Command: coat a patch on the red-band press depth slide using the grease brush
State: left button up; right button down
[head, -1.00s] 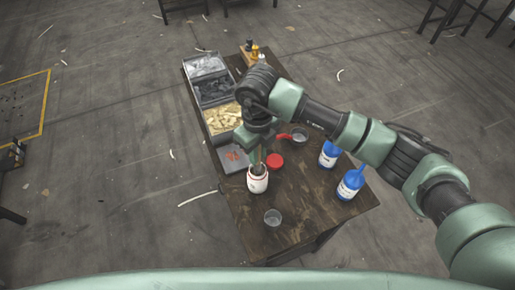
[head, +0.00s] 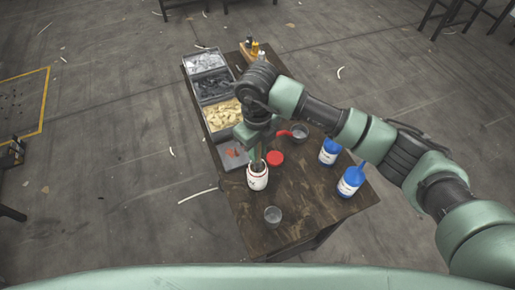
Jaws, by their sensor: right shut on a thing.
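My right gripper (head: 257,157) points down just above a white jar (head: 258,181) on the wooden table. It is shut on a thin upright thing, which looks like the grease brush; its lower end is at or inside the jar's open mouth. The gripper hides most of it, so I cannot see the bristles. A red lid (head: 275,158) lies on the table just right of the jar. The red-band press and its depth slide do not show in this view. My left gripper is not in view.
Blue-and-white bottles (head: 350,181) stand at the table's right edge. Bins (head: 221,116) of parts line the left edge. Small bottles (head: 254,47) stand at the far end.

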jog(key=shift+f+b, duration=0.35)
jog(key=shift+f, duration=0.05)
jog(key=shift+s+b, duration=0.1)
jog(key=shift+b, duration=0.2)
dwell(1.6)
jog(key=shift+r+p, duration=0.55)
jog(key=shift+r, duration=0.4)
jog(key=shift+r+p, duration=1.1)
jog(key=shift+r, duration=1.45)
